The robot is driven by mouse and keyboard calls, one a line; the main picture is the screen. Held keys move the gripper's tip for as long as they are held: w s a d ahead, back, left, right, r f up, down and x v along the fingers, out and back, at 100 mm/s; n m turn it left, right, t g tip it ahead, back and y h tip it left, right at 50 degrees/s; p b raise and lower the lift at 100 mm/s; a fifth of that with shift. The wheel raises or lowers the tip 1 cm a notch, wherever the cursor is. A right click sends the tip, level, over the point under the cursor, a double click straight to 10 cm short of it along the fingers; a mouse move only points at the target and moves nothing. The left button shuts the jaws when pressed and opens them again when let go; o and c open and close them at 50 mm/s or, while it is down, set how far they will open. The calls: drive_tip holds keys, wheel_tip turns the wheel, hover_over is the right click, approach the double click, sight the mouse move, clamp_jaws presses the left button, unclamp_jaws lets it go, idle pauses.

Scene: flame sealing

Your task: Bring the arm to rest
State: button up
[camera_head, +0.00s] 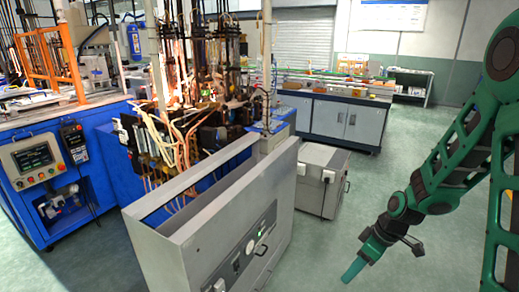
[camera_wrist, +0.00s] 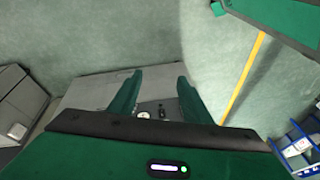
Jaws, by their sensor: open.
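My gripper (camera_head: 354,269) hangs over the green floor at the lower right in the head view, to the right of the grey control cabinet and apart from it. It points down and to the left. In the wrist view my gripper (camera_wrist: 158,82) shows two green fingers spread apart, with nothing between them. Behind the fingers lies the grey cabinet (camera_wrist: 88,92) with its small gauges and knobs.
The grey control cabinet (camera_head: 215,250) stands at the front centre, with a grey box (camera_head: 316,185) behind it. Blue machines (camera_head: 95,150) fill the left. A workbench (camera_head: 335,119) stands at the back. The floor (camera_head: 385,165) around my arm looks clear. A yellow floor line (camera_wrist: 243,80) shows in the wrist view.

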drive_tip(key=s+d+r+m+h, duration=0.3)
drive_tip(key=s+d+r+m, duration=0.5)
drive_tip(key=s+d+r, duration=0.3)
drive_tip(key=s+d+r+m, duration=0.1)
drive_tip(key=s+r+m, duration=0.2)
drive_tip(key=s, duration=0.3)
drive_tip(key=s+d+r+m+g, duration=0.1)
drive_tip(key=s+r+m, duration=0.3)
drive_tip(key=s+r, duration=0.1)
drive_tip(key=shift+s, duration=0.8)
drive_tip(key=shift+d, duration=0.1)
drive_tip(key=shift+w+f, duration=0.3)
drive_tip(key=shift+w, duration=0.35)
